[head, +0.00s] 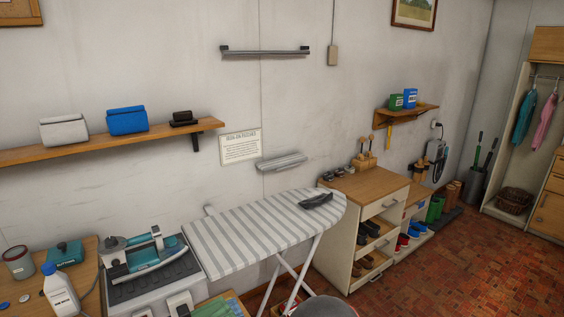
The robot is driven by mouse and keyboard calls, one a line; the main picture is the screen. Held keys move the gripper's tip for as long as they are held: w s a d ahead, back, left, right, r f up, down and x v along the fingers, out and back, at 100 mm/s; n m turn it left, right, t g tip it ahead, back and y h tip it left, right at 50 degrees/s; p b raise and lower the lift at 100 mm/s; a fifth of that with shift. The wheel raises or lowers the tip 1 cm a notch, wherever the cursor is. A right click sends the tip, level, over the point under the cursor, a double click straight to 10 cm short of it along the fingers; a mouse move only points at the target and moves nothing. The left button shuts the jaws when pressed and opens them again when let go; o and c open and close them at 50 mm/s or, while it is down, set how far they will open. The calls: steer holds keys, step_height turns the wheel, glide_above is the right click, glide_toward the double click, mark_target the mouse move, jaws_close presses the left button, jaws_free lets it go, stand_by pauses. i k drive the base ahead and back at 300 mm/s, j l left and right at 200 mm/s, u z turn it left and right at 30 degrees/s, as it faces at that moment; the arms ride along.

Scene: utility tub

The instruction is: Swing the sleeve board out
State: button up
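A striped grey-and-white ironing board (262,234) stands open on thin white legs along the wall. A dark iron (316,201) rests on its right end. A narrow grey board-like piece (281,162) is on the wall above the ironing board. I cannot tell for sure which of these is the sleeve board. My gripper is not in view.
A steam iron station (148,257) and a white bottle (61,289) stand at the lower left. A wooden shelf (80,146) juts out at left. A shoe cabinet (366,185) stands right of the ironing board. Brick floor (480,270) is clear at right.

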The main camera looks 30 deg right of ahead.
mark_target(274, 164)
steer(key=i+l+z, duration=0.2)
steer(key=z, duration=0.25)
steer(key=i+l+z, duration=0.15)
steer(key=z, duration=0.3)
steer(key=i+z, duration=0.35)
steer(key=i, duration=1.5)
